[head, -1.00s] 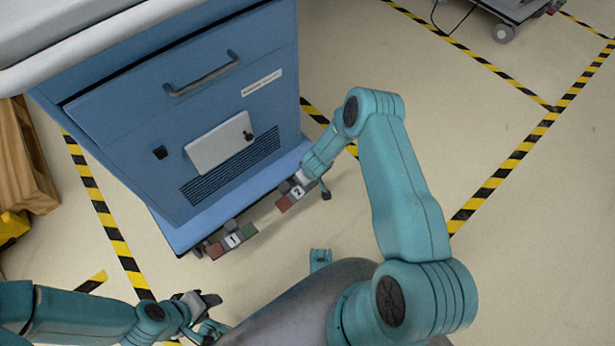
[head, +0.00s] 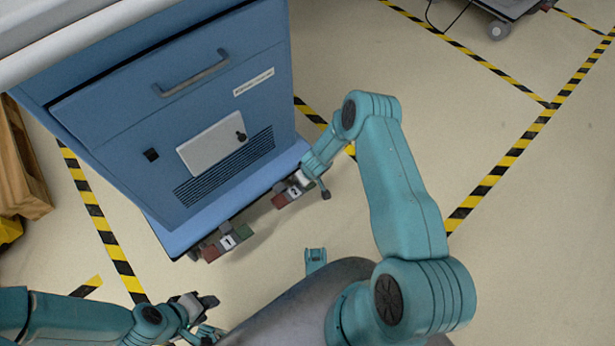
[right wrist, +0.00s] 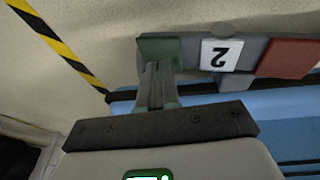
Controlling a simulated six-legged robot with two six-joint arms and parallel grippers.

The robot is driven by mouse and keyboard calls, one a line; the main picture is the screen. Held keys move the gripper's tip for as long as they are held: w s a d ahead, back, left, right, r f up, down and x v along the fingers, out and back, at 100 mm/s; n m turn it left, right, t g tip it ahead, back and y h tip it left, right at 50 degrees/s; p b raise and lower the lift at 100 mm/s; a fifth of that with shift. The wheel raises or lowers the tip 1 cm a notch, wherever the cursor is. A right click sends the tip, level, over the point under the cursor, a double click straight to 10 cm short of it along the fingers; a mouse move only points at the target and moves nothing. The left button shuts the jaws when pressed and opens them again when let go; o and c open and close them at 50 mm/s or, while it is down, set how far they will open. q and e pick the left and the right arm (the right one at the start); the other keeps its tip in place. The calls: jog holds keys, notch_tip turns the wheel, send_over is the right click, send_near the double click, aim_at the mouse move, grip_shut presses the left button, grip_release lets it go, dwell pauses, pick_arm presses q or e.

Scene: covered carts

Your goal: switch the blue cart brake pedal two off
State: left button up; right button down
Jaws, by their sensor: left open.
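Pedal two (head: 293,191) is a bar under the blue cart's (head: 105,110) front edge, with a red pad, a white "2" label and a green pad. In the right wrist view the pedal (right wrist: 222,54) shows its green pad (right wrist: 160,50) at left and red pad (right wrist: 285,58) at right. My right gripper (right wrist: 157,84) looks shut, its narrow tip at the green pad; I cannot tell whether it presses. In the head view my right gripper (head: 305,178) partly covers that pad. My left gripper (head: 212,314) is open and empty at the lower left.
Pedal one (head: 228,243), with red and green pads, sits left of pedal two. A wooden pallet (head: 22,165) stands at far left and another cart (head: 505,12) at the top right. The floor right of the blue cart is clear, with striped tape (head: 500,165).

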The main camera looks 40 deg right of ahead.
jog(key=shift+d+r+p, duration=0.1)
jog(key=shift+r+p, duration=0.25)
jog(key=shift+r, duration=0.05)
jog(key=r+p, duration=0.1)
jog(key=r, duration=0.1)
jog(key=d+r+p, duration=0.1)
jog(key=r+p, duration=0.1)
jog(key=shift+d+r+p, duration=0.1)
jog(key=shift+r+p, duration=0.2)
jog(key=s+d+r+p, duration=0.2)
jog(key=d+r+p, duration=0.1)
jog(key=r, duration=0.4)
jog(key=shift+s+r, duration=0.2)
jog(key=shift+s, duration=0.05)
jog(key=shift+d, duration=0.1)
